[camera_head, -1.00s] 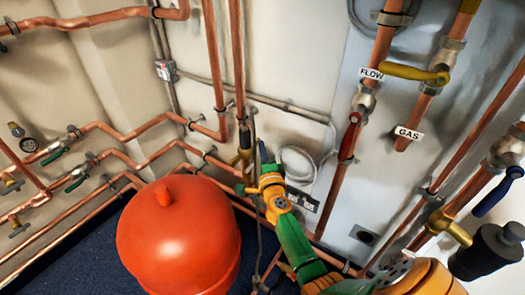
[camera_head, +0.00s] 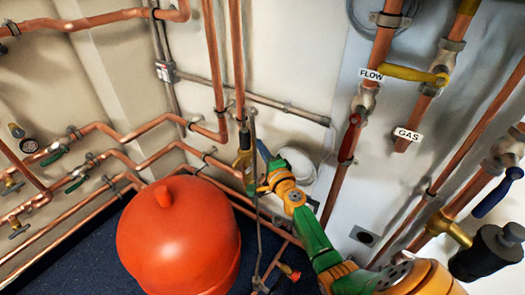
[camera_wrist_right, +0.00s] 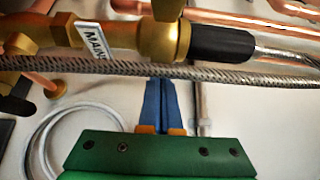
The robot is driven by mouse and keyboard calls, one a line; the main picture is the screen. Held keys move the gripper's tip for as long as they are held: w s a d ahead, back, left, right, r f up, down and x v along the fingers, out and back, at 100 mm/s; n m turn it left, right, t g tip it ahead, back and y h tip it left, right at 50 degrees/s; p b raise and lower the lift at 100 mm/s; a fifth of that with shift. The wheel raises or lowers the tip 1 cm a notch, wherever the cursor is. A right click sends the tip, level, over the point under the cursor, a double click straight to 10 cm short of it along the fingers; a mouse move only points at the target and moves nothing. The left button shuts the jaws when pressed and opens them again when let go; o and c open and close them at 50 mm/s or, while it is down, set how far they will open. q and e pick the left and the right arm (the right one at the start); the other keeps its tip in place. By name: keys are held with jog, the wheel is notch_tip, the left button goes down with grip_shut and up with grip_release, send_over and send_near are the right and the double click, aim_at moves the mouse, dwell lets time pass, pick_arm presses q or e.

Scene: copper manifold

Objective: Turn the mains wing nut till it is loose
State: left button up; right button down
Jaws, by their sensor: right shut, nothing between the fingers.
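The brass mains fitting (camera_wrist_right: 160,40) with its MAINS label (camera_wrist_right: 95,42) crosses the top of the right wrist view, beside a black sleeve (camera_wrist_right: 220,43). In the head view the brass fitting (camera_head: 243,160) is small, on the vertical pipe behind the tank. In the head view the right gripper (camera_head: 264,151) is just right of the fitting. My left gripper is not in view.
A braided hose (camera_wrist_right: 200,70) runs between my fingers and the brass fitting. A coiled white cable (camera_wrist_right: 55,135) hangs on the wall. A red tank (camera_head: 175,240) stands left of my arm. FLOW (camera_head: 371,74) and GAS (camera_head: 408,134) pipes are at right.

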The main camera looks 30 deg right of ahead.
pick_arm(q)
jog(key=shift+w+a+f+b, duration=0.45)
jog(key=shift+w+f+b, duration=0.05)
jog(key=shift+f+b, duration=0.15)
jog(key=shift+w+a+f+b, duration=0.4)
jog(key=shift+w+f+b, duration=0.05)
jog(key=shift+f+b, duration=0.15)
pick_arm(e)
jog(key=n+y, duration=0.1)
jog(key=w+n+y, duration=0.1)
jog(key=y, duration=0.1)
jog(key=shift+w, duration=0.25)
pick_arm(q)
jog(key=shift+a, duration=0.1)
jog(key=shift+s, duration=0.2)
